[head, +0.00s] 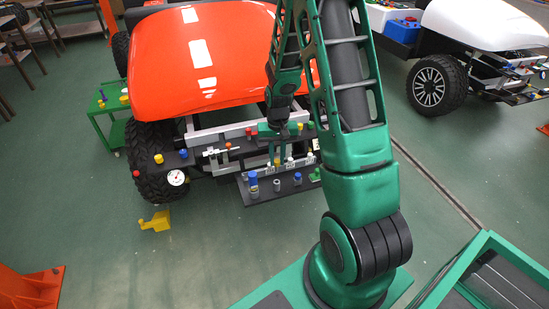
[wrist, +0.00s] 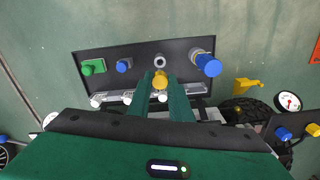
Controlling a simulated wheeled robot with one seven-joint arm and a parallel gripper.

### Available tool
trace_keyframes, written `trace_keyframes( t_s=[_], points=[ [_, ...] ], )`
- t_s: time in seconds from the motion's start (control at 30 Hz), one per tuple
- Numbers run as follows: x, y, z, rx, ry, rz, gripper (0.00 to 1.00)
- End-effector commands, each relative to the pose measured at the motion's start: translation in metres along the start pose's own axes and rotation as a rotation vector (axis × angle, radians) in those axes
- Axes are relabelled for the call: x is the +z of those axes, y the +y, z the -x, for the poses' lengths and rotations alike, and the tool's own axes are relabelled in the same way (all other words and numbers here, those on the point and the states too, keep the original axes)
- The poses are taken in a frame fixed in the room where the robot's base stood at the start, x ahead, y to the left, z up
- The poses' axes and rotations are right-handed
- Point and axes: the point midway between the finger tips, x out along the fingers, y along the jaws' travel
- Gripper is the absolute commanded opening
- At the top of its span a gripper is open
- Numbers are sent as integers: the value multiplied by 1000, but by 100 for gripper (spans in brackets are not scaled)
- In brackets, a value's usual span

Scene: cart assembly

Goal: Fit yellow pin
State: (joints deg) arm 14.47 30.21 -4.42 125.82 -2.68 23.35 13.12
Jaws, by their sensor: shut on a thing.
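My gripper (wrist: 162,92) is shut on a yellow pin (wrist: 160,79), which shows between the green fingertips in the wrist view. In the head view the yellow pin (head: 277,162) hangs below my gripper (head: 273,148), at the cart's front. A dark panel (wrist: 226,87) lies beyond the fingers. On it a grey ring-shaped socket (wrist: 160,60) stands just past the pin in the wrist view; the same grey socket (head: 276,185) shows in the head view. The pin appears apart from the socket. The pin's lower end is hard to make out.
Beside the socket are a large blue pin (wrist: 208,64), a small blue pin (wrist: 124,65) and a green block (wrist: 93,67). White knobs (wrist: 97,99) line the panel's near edge.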

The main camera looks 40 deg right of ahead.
Motion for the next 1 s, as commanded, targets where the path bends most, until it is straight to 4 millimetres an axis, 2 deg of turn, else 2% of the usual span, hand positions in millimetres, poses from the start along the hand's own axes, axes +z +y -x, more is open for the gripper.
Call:
trace_keyframes(
  t_s=[0.5,1.0],
  points=[
    [1,-2,-40,0,-2,4,0],
    [2,-4,-41,0,0,7,0]
  ],
)
